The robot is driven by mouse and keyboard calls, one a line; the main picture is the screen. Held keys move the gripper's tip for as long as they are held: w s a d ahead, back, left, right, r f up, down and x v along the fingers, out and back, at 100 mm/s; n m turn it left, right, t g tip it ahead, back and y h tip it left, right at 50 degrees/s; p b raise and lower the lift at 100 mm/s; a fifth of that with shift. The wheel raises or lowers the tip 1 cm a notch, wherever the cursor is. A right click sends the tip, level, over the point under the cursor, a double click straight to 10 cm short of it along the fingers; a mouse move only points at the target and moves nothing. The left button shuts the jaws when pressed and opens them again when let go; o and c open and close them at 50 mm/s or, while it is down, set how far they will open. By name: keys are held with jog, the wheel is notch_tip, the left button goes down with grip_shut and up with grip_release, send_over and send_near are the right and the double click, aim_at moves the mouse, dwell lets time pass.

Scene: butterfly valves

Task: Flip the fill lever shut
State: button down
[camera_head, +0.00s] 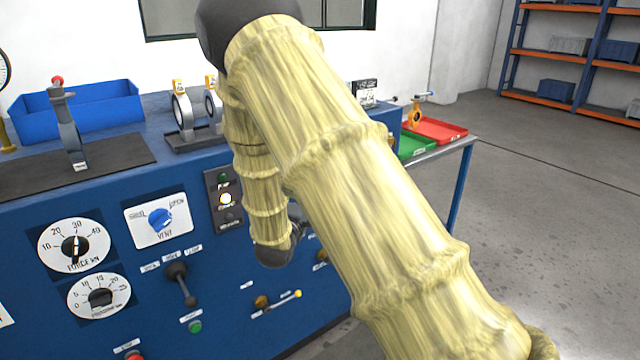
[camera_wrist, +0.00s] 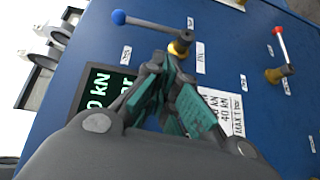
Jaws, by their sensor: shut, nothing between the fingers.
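In the wrist view, a lever with a blue ball end (camera_wrist: 118,17) runs from a brass hub (camera_wrist: 180,48) on the blue panel. A small label (camera_wrist: 200,57) beside the hub seems to read FILL, but it is too small to be sure. My gripper (camera_wrist: 165,70) is shut and empty, with its fingertips just below this hub in the picture. I cannot tell whether they touch it. In the head view, my arm hides the gripper and most of this part of the panel.
A second lever with a red end (camera_wrist: 278,31) stands to the right in the wrist view, and a lit display (camera_wrist: 100,92) lies left of my fingers. In the head view, a yellow-tipped lever (camera_head: 280,301) and a black-knobbed lever (camera_head: 182,283) stick out from the panel.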

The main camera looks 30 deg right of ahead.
jog(key=r, duration=0.2)
jog(key=shift+w+d+r+h, duration=0.3)
jog(key=shift+d+r+h, duration=0.05)
jog(key=shift+h, duration=0.05)
jog(key=shift+w+d, duration=0.1)
jog(key=x, duration=0.9)
jog(key=shift+w+d+p, duration=0.2)
jog(key=shift+d+p, duration=0.05)
jog(key=shift+p, duration=0.05)
jog(key=shift+w+p, duration=0.1)
jog(key=shift+p, duration=0.25)
jog(key=shift+r, duration=0.1)
